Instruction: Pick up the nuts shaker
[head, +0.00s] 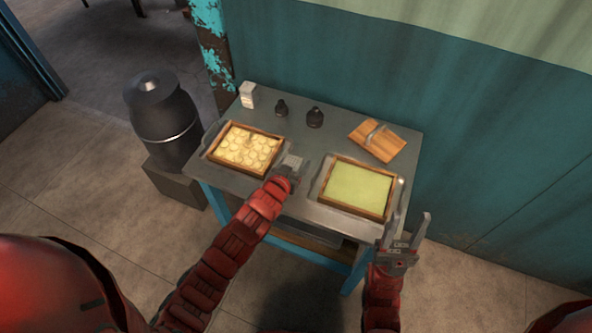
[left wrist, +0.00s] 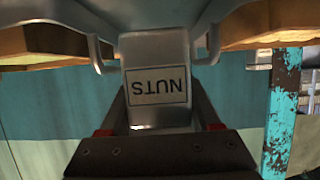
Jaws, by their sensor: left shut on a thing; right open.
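The nuts shaker (left wrist: 156,60) fills the middle of the left wrist view, a pale metallic container with a label reading NUTS, upside down in that picture. My left gripper (left wrist: 158,118) is shut on it, with a dark finger on each side. In the head view my left gripper (head: 291,170) is at the table's middle, between the two trays. The shaker shows there only as a small grey shape (head: 293,161) at the fingertips. I cannot tell whether it touches the table. My right gripper (head: 407,232) is open and empty, in front of the table's right end.
A wood-framed tray of pale round pieces (head: 246,147) lies left, and one with a green surface (head: 356,187) right. A white container (head: 247,95), two dark bottles (head: 281,108) (head: 315,117) and a wooden board (head: 377,141) stand along the back. A wall is behind.

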